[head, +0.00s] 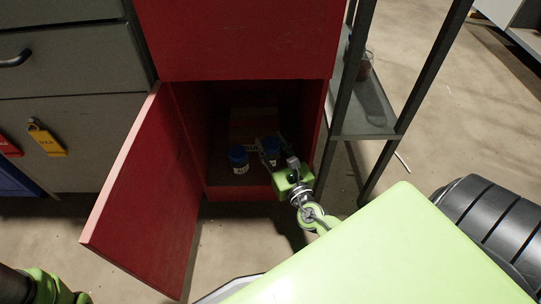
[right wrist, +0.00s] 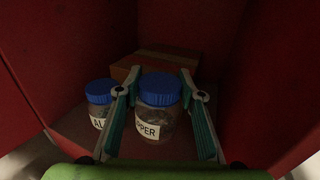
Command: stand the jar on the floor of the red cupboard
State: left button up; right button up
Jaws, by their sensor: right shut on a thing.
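The red cupboard (head: 232,40) stands open, with its lower compartment showing. My right gripper (head: 271,146) reaches into it and is shut on a jar with a blue lid (right wrist: 159,90). Its label reads "PPER" where I can see it, and the jar looks upright between the two fingers. In the head view it is partly hidden by the gripper. I cannot tell whether its base touches the cupboard floor (head: 222,180). A second blue-lidded jar (head: 238,160), labelled "AL", stands just to its left on the floor. My left gripper is out of view.
A brown box (right wrist: 190,58) lies behind the jars in the cupboard. The red door (head: 150,190) hangs open to the left. A grey metal shelf rack (head: 365,110) stands close on the right, and grey drawers (head: 65,60) stand on the left.

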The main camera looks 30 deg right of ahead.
jog(key=shift+f+b, duration=1.35)
jog(key=shift+f, duration=0.35)
jog(key=shift+f, duration=0.15)
jog(key=o, duration=1.3)
jog(key=shift+f, duration=0.1)
